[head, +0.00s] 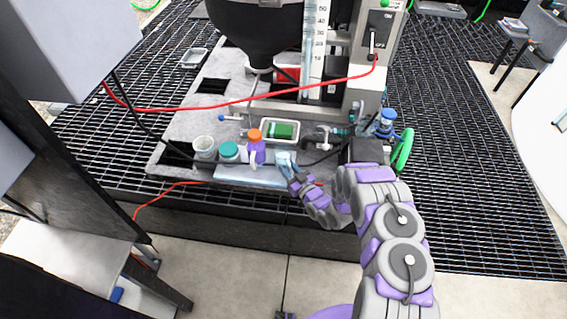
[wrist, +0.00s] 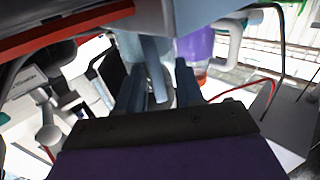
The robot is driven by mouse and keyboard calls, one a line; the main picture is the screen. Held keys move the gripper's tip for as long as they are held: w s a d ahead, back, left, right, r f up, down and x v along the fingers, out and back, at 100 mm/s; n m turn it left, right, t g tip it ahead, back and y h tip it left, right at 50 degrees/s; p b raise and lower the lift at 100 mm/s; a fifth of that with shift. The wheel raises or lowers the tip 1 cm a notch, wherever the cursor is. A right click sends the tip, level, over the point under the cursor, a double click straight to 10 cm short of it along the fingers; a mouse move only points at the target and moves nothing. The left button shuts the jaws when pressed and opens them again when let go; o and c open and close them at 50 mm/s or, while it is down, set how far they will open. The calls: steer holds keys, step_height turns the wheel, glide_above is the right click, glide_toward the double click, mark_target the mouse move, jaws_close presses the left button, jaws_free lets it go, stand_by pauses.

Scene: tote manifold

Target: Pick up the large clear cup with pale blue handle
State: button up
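The large clear cup (head: 283,158) stands at the front edge of the grey work surface, right of the purple bottle. In the wrist view its pale blue handle (wrist: 153,68) points toward me, with the clear body (wrist: 130,46) behind it. My gripper (head: 292,172) is at the cup's near side. In the wrist view my gripper (wrist: 158,85) is open, one finger on each side of the handle, with gaps visible. Whether a finger touches the cup is unclear. The cup's lower part is mostly hidden.
A teal-lidded jar (head: 229,153) and a pale cup (head: 204,147) stand farther left. A tray with green contents (head: 280,131) lies behind. A red cable (head: 230,103) crosses above. Valves and fittings (head: 322,136) crowd the right.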

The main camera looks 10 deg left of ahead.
steer(key=shift+d, duration=0.3)
steer(key=c, duration=0.4)
steer(key=shift+a, duration=0.15)
jaws_close()
steer(key=shift+r, duration=0.1)
